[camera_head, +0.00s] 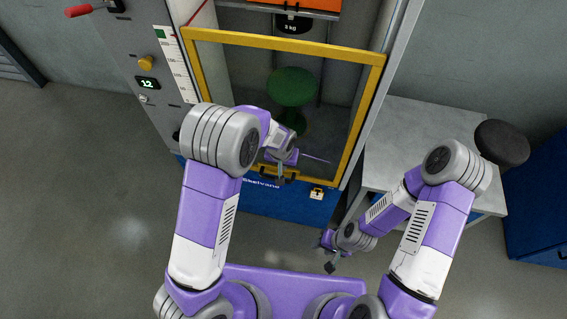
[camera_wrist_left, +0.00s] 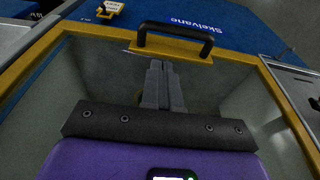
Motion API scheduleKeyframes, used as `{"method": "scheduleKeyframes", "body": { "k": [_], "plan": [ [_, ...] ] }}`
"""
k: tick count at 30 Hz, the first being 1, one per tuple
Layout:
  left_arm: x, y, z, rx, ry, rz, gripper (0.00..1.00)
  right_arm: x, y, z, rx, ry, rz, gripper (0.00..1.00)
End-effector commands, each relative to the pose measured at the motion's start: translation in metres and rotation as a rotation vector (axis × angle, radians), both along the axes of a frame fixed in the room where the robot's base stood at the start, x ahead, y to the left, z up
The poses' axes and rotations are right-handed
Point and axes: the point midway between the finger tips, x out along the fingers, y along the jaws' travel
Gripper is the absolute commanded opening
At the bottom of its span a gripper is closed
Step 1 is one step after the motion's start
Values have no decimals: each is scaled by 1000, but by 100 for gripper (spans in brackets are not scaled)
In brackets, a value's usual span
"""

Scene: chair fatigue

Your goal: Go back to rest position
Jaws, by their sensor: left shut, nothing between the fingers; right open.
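My left gripper (camera_head: 281,172) is in front of the lower edge of the machine's yellow-framed clear door (camera_head: 285,43). In the left wrist view its two grey fingers (camera_wrist_left: 160,66) are together with nothing between them. Their tips point at the black door handle (camera_wrist_left: 176,38), close to it; I cannot tell whether they touch. The door appears closed. My right gripper (camera_head: 330,262) hangs low to the right of the machine's blue base, open and empty, small in the head view.
Behind the door stands a green round stool (camera_head: 292,87). A yellow latch (camera_head: 317,193) is on the blue base (camera_head: 240,195). A grey table (camera_head: 410,125) stands right of the machine, with a dark round seat (camera_head: 502,143) beside it. A blue cabinet (camera_head: 540,215) is far right. Open floor lies left.

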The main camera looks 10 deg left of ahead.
Motion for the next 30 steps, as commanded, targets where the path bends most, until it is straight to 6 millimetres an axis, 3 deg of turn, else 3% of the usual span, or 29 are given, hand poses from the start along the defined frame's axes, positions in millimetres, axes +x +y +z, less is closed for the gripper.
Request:
{"method": "scheduleKeyframes", "body": {
  "k": [3, 9, 20, 23, 25, 30],
  "plan": [
    [-5, 0, 27, -1, -3, -1, 0, 0, 0, 9, 0, 0, 0, 43],
    [-9, 1, 49, 0, -2, 0, 0, 0, 0, 14, 0, 0, 0, 43],
    [-12, 2, 50, -2, 2, 2, 0, 0, 0, 14, 0, 1, 0, 43],
    [-20, 9, 33, -18, 27, 11, 0, 0, 0, 14, 0, 0, 0, 43],
    [-34, 17, 9, -45, 58, 26, 0, 0, 0, 14, 0, 1, 0, 43],
    [-96, 36, -62, -161, 152, 97, 0, 0, 0, 14, 0, 0, 0, 43]
  ]
}}
